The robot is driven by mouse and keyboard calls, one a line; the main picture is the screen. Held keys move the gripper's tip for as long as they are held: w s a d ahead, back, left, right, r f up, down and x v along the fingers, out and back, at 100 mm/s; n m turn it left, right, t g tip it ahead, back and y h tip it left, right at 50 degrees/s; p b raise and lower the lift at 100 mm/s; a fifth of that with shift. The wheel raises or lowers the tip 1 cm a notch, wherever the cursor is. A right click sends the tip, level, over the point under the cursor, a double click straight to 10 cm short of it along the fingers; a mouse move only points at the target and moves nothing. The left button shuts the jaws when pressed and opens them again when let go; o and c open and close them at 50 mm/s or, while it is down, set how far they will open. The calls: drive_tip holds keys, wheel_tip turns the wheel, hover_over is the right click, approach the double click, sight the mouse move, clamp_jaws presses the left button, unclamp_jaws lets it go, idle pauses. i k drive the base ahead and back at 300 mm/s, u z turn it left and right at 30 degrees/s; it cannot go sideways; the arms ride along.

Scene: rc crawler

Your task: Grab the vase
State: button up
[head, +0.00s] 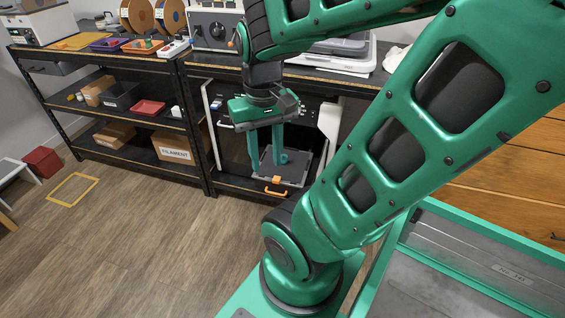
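I cannot make out a vase anywhere in the head view; if it is near my gripper, it is hidden or too small to tell. My gripper (268,163) points down in front of the open black and white machine on the lower part of the right workbench. Its two teal fingers are apart, with no object clearly visible between them. The fingertips are over or in front of the machine's dark plate (296,172), which has an orange handle (277,192) at its front. I cannot tell the fingers' height above the plate.
The machine's white side frame (329,122) stands close to the right of my gripper. A black shelf unit (121,116) holds bins and a filament box (174,148) to the left. Spools and a grey device (217,27) stand on top. The wooden floor (125,235) is largely clear.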

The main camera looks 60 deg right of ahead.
sight(284, 160)
drive_tip(key=u, duration=0.05)
drive_tip(key=i, duration=0.75)
drive_tip(key=z, duration=4.75)
drive_tip(key=i, duration=0.4)
drive_tip(key=u, duration=1.35)
